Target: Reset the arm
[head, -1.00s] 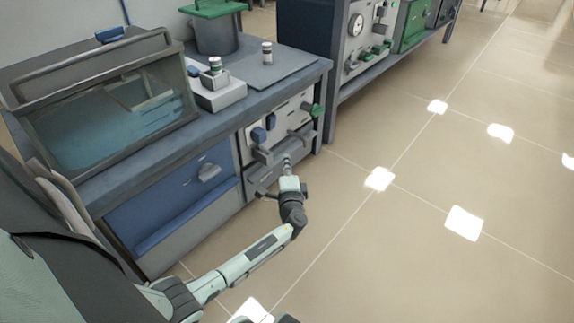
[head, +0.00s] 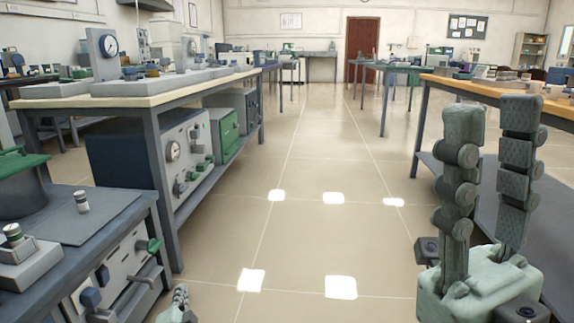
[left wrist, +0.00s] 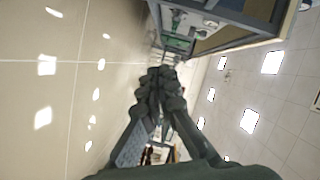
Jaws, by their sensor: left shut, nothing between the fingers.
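My left gripper (head: 180,292) shows only in small part at the bottom edge of the head view, beside the near bench with the furnace. In the left wrist view its dark fingers (left wrist: 162,78) come together at the tips, shut and empty. My right gripper (head: 492,118) stands large at the right of the head view. Its two dark, jointed fingers point up and are apart, with nothing between them. Most of both arms is out of view.
The near bench (head: 110,205) at the lower left carries a small jar (head: 82,202) and a pot. A long wood-topped table (head: 165,95) stands beyond it. Another table (head: 545,92) is behind my right gripper. The tiled floor (head: 310,230) between is clear.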

